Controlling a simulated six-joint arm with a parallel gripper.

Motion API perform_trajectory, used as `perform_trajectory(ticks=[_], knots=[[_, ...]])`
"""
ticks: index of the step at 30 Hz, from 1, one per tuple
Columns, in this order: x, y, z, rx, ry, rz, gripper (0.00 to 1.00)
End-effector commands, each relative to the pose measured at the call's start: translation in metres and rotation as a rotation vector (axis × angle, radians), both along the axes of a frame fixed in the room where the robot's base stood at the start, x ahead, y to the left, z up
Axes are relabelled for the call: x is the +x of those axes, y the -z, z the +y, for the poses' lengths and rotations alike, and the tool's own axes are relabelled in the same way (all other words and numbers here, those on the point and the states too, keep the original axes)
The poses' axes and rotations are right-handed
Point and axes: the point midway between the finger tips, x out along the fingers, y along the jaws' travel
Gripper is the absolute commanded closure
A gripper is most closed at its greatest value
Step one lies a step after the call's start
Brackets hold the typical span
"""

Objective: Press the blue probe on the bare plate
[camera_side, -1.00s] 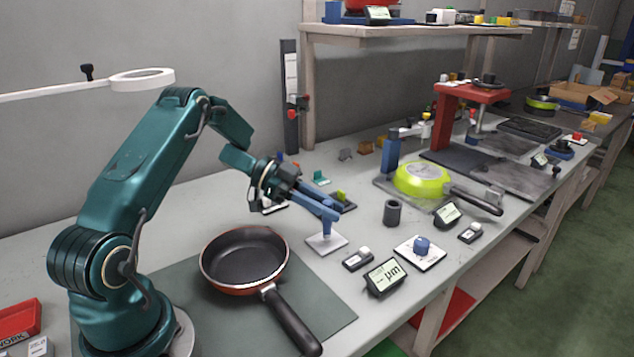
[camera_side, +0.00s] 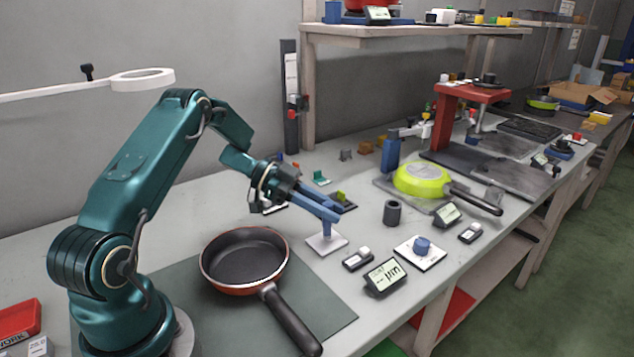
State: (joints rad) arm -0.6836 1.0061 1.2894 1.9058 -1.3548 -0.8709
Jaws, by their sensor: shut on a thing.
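My gripper (camera_side: 328,212) reaches down to the right with its blue fingers shut on the blue probe (camera_side: 326,231). Only a short lower part of the probe shows below the fingers. It stands about upright over a small pale plate (camera_side: 318,246) on the table, and its lower end appears to meet the plate. Whether it truly touches is too small to tell. A gauge with a lit display (camera_side: 384,277) stands to the right, in front of the plate.
A red-rimmed pan (camera_side: 245,260) lies on a dark mat left of the plate, handle toward the front. A blue knob on a white base (camera_side: 422,246), a dark cup (camera_side: 392,212) and a lime pan (camera_side: 421,181) stand to the right.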

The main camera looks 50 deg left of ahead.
Motion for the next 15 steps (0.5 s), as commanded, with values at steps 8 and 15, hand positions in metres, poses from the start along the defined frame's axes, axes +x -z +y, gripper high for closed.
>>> perform_trajectory(ticks=[8,15], knots=[[0.0002,0.0031,0.0001,0.0,-0.001,0.0,1.0],[0.0003,0.006,0.0002,0.0,-0.001,0.0,1.0]])
